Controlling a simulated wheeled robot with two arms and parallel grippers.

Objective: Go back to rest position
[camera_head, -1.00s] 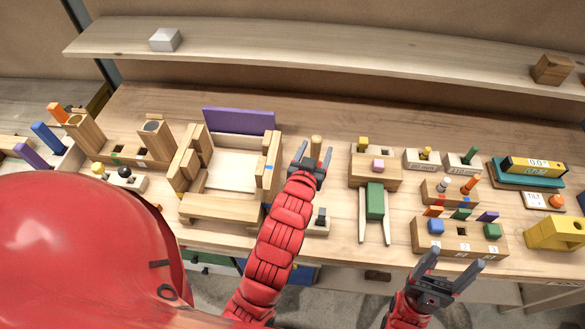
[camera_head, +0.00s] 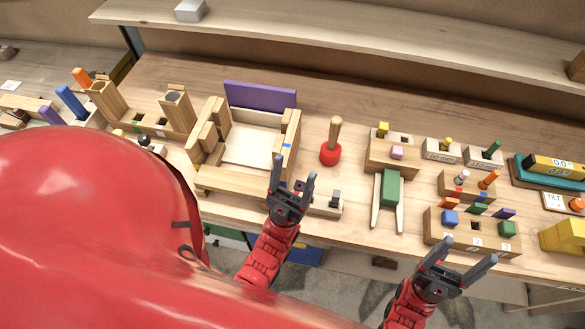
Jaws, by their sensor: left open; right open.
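My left gripper (camera_head: 292,183) is open and empty. In the picture it sits over the front part of the workbench, beside the wooden frame fixture (camera_head: 235,185). My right gripper (camera_head: 459,262) is open and empty at the bench's front edge, below the block with colored cubes (camera_head: 463,242). A red-based peg with a wooden handle (camera_head: 331,152) stands upright on the bench, clear of both grippers.
The workbench (camera_head: 350,230) holds a green block on two wooden rails (camera_head: 390,188), a purple panel (camera_head: 261,96), a yellow block (camera_head: 566,236) and a yellow level (camera_head: 556,166). A shelf (camera_head: 330,30) runs along the back with a white box (camera_head: 190,10).

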